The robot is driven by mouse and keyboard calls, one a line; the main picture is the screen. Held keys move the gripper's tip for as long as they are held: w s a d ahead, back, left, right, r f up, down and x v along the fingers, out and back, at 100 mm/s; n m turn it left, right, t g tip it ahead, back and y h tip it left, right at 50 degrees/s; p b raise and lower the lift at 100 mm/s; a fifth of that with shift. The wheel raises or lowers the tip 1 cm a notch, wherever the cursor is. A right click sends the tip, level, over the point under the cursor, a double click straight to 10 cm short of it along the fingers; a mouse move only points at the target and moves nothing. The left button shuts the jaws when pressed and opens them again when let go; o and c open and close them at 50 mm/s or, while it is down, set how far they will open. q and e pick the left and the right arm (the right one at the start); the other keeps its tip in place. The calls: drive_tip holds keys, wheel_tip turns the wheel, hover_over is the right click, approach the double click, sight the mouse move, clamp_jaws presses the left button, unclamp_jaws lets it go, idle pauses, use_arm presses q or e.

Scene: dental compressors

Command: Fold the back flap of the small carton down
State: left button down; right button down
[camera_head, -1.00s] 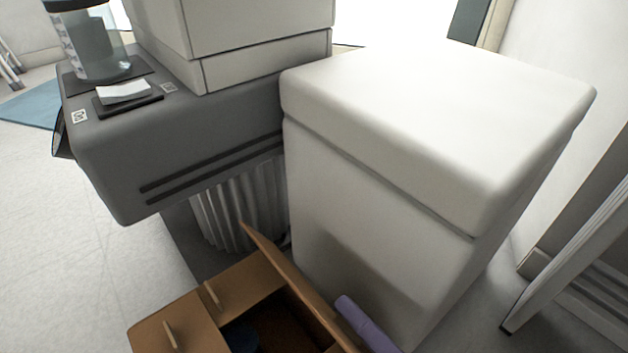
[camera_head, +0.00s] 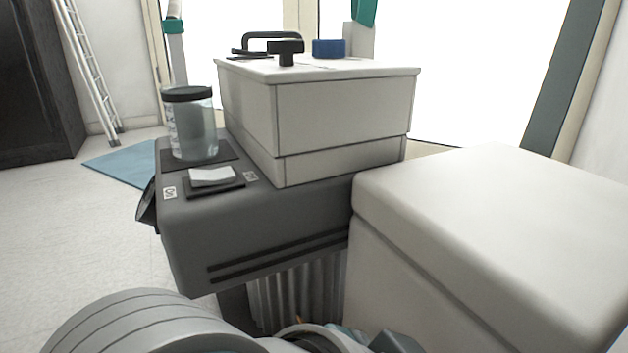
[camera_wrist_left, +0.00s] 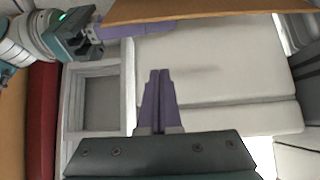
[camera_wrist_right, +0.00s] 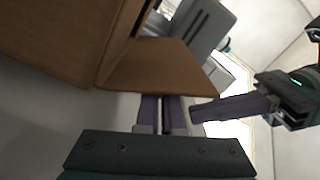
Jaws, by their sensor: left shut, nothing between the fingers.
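A brown carton flap (camera_wrist_right: 155,70) stands out from the carton's brown wall (camera_wrist_right: 65,40) in the right wrist view. My right gripper (camera_wrist_right: 161,98) has its purple fingers close together at the flap's lower edge. The flap hides their tips, so I cannot tell whether anything is between them. A brown panel of the carton (camera_wrist_left: 200,9) crosses the top of the left wrist view, near my right gripper. My left gripper (camera_wrist_left: 158,72) is shut and empty, below that panel and apart from it. The carton is not clearly visible in the head view.
A large white cabinet (camera_head: 490,210) stands at the right. A grey unit (camera_head: 270,225) beside it carries a white box (camera_head: 340,115), a clear jar (camera_head: 190,125) and a small black tray (camera_head: 205,187). Open floor (camera_head: 80,230) lies at the left.

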use_arm(q)
drive_tip(key=f, duration=0.5)
drive_tip(key=shift+w+d+f, duration=0.1)
drive_tip(key=shift+d+f, duration=0.05)
drive_tip(key=shift+d, duration=0.05)
drive_tip(key=shift+a+f, duration=0.1)
drive_tip(key=shift+a, duration=0.1)
drive_tip(key=shift+a, duration=0.1)
drive_tip(key=shift+a+f, duration=0.1)
drive_tip(key=shift+a, duration=0.1)
drive_tip(key=shift+s+a+f, duration=0.15)
drive_tip(key=shift+s+a, duration=0.1)
use_arm(e)
drive_tip(key=shift+w+d, duration=0.1)
drive_tip(key=shift+d, duration=0.1)
